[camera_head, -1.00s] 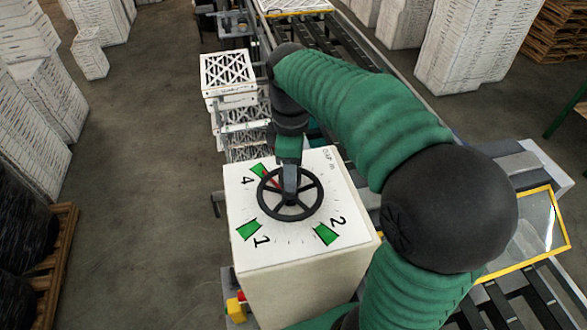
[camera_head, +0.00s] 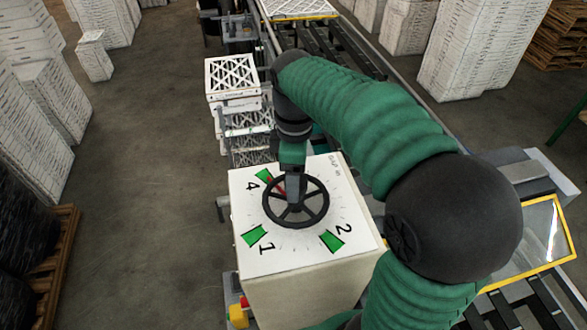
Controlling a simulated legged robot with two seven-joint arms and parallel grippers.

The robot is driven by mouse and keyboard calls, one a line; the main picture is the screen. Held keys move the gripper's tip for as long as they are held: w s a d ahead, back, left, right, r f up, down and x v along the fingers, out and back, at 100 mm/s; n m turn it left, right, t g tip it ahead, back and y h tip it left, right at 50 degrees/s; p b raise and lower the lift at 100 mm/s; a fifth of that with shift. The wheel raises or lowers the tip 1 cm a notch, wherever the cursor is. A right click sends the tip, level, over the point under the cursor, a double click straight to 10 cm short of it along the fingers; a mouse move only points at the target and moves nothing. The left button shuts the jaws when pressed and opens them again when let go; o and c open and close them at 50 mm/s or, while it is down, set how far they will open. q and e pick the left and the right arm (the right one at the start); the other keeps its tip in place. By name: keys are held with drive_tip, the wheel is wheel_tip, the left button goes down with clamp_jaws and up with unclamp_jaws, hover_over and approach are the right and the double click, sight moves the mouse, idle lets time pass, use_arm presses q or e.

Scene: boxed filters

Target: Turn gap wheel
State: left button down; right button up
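The black gap wheel (camera_head: 318,202) lies on the white top of a box-shaped housing (camera_head: 262,250) marked with green patches and the numbers 4, 1 and 2. A red pointer at the wheel's upper left points toward the green patch by the 4. My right arm comes in from the right, and its gripper (camera_head: 292,190) points down at the upper middle of the wheel, near the hub. Its fingertips are hidden against the dark wheel, so I cannot tell whether they grip it. My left gripper is not in view.
Boxed filters (camera_head: 231,77) are stacked behind the housing. A conveyor (camera_head: 345,50) runs behind to the right. A yellow-framed panel (camera_head: 528,240) is at the right. A red and yellow button box (camera_head: 239,314) is at the housing's lower left. Open floor lies left.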

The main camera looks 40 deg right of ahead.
wheel_tip(320, 180, up, 17)
drive_tip(key=b, duration=0.1)
drive_tip(key=shift+w+f, duration=0.15)
drive_tip(key=shift+f, duration=0.05)
drive_tip(key=shift+f, duration=0.1)
